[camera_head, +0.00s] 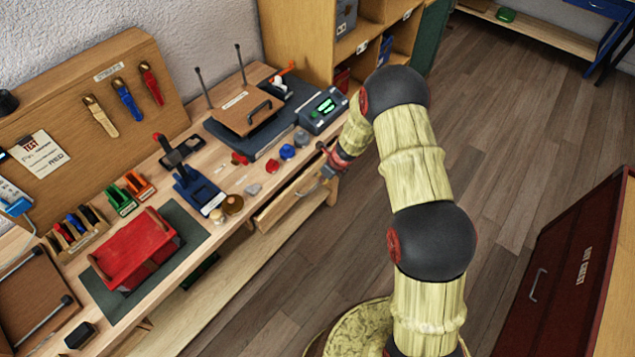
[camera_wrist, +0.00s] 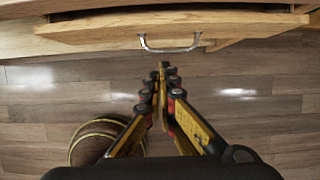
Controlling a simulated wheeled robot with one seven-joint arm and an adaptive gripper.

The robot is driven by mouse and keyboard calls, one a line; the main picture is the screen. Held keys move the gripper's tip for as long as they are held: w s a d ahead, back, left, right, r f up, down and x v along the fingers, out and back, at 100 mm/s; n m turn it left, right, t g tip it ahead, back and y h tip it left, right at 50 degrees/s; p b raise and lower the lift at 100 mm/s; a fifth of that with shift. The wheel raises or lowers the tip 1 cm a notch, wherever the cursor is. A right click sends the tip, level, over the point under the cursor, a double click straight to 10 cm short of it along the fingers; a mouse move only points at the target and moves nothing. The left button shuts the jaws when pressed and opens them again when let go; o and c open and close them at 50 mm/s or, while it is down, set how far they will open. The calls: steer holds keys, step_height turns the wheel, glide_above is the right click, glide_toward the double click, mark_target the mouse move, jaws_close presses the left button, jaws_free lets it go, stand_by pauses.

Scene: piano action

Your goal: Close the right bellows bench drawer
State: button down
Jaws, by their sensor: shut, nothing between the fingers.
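The right bellows bench drawer (camera_head: 285,202) is a pale wooden drawer under the bench top, and it stands partly out from the bench in the head view. Its wooden front (camera_wrist: 110,33) spans the top of the wrist view. A silver bar handle (camera_wrist: 170,47) is fixed to that front. My gripper (camera_wrist: 163,68) has its fingertips together, just short of the handle and roughly in line with its middle. In the head view my gripper (camera_head: 327,170) is at the drawer's right end and partly hides it. I cannot tell whether it touches the drawer.
The bench top (camera_head: 205,165) holds a red box (camera_head: 135,250), a blue press, small coloured pieces and a grey device (camera_head: 322,110). A shelf unit (camera_head: 300,40) stands behind. A dark red cabinet (camera_head: 560,265) stands at right. The wooden floor (camera_head: 490,130) between is clear.

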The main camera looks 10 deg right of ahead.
steer(key=s+d+f+m+b, duration=0.1)
steer(key=s+d+f+b, duration=0.25)
steer(key=f+b, duration=0.2)
steer(key=s+f+m+y+b, duration=0.1)
steer(key=s+f+m+b, duration=0.15)
steer(key=s+b, duration=0.2)
steer(key=n+t+y+b, duration=0.2)
steer(key=n+t+y, duration=0.15)
steer(key=t, duration=0.25)
glide_toward(289, 196)
steer(key=shift+f+b+x, duration=0.2)
steer(key=shift+b+x, duration=2.05)
steer(key=shift+x, duration=0.65)
steer(key=shift+d, duration=0.2)
